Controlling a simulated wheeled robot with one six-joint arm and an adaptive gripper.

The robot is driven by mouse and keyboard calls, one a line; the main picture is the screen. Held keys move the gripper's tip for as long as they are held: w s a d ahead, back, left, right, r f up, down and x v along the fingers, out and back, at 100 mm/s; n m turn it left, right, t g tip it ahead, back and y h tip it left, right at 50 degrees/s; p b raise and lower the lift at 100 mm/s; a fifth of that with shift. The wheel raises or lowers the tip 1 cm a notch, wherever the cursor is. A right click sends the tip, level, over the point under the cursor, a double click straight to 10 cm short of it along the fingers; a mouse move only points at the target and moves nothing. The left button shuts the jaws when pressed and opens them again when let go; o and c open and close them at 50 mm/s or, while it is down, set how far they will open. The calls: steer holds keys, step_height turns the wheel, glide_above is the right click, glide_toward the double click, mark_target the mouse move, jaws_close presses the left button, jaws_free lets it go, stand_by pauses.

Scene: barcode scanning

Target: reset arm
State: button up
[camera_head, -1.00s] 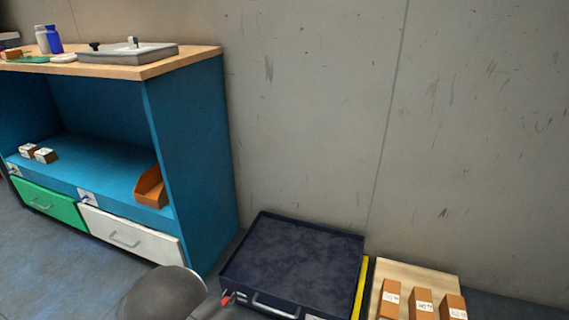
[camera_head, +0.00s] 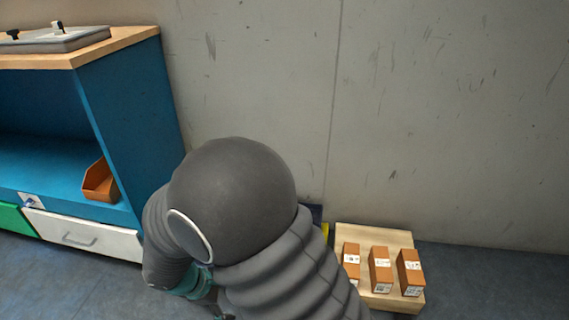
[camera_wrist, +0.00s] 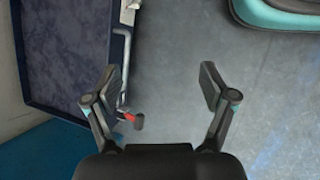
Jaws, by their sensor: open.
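My gripper (camera_wrist: 162,82) is open and empty in the wrist view, with its two fingers spread wide over the bare grey-blue floor. The left finger is close beside the edge of a dark blue case in the picture. In the head view my grey arm fills the lower middle and hides most of that case. The gripper itself cannot be made out clearly there.
The dark blue case (camera_wrist: 58,55) lies at the left of the wrist view. A wooden pallet (camera_head: 375,240) with three brown boxes (camera_head: 381,266) stands right of my arm. A blue workbench (camera_head: 135,115) with an orange bin (camera_head: 100,182) is left. Floor is clear at right.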

steer(key=s+d+r+m+t+y+p, duration=0.1)
steer(key=s+d+r+m, duration=0.3)
steer(key=d+r+m, duration=0.5)
steer(key=s+d+r+m+t+y+p, duration=0.2)
steer(key=d+r+m, duration=0.6)
steer(key=d+r, duration=1.2)
step_height(320, 180, up, 2)
steer(key=shift+s+d+r+m+y+p, duration=0.15)
steer(key=shift+s+m+y+p, duration=0.3)
steer(key=shift+s+y, duration=0.65)
